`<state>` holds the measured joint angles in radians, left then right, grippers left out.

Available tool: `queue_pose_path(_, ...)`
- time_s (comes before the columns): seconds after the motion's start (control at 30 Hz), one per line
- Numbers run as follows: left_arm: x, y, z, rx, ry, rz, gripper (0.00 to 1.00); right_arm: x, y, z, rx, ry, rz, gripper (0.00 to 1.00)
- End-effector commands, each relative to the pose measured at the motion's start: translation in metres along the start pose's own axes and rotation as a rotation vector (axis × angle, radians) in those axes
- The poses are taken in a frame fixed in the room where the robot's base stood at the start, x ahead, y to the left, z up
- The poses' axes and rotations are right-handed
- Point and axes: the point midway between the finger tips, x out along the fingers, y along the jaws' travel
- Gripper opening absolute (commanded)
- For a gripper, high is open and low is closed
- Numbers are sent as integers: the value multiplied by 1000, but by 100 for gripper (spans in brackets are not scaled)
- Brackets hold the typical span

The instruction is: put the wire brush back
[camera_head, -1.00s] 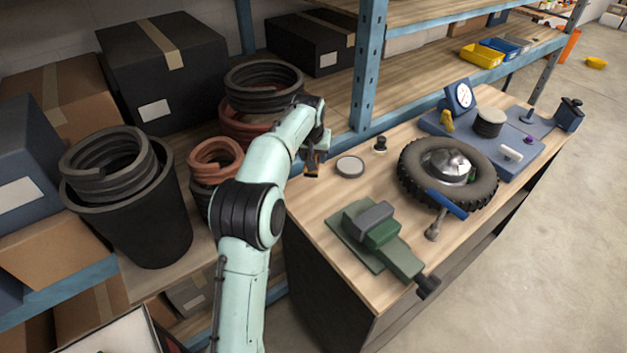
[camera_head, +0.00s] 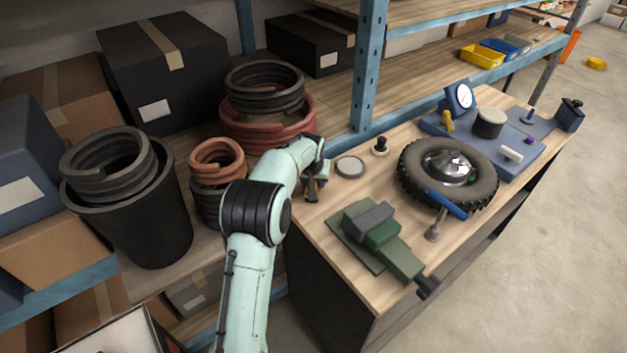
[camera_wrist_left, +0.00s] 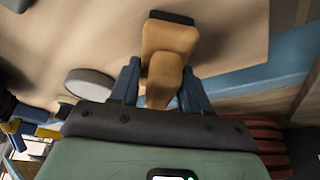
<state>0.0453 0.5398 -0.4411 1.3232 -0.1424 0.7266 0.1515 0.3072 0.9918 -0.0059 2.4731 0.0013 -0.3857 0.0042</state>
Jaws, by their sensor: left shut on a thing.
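My left gripper (camera_head: 311,190) is over the back left corner of the wooden workbench (camera_head: 325,205). In the left wrist view its two blue fingers (camera_wrist_left: 160,90) are shut on a tan wooden piece with a dark end, which I take to be the wire brush (camera_wrist_left: 168,45). In the head view the brush is mostly hidden by the gripper. I cannot tell whether the brush touches the bench top. My right gripper is not in view.
A round grey disc (camera_head: 349,167) and a small black knob (camera_head: 380,146) are right of the gripper. A green vise (camera_head: 380,238) stands nearer, and a tyre (camera_head: 448,174) lies further right. Coiled hoses (camera_head: 215,165) stand on the shelf to the left. A blue shelf post (camera_head: 369,70) rises behind.

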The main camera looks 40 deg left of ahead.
Motion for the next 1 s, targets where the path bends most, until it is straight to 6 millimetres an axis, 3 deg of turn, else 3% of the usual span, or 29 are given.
queue_pose_path(0.07,3,0,1,0,0,0,18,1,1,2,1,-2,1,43)
queue_pose_path(0.1,3,0,1,0,0,0,53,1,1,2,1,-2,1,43)
queue_pose_path(0.17,2,0,1,0,0,0,72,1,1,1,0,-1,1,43)
queue_pose_path(0.57,-5,0,-1,0,1,1,72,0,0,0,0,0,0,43)
queue_pose_path(1.0,-91,0,0,1,3,2,72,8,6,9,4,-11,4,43)
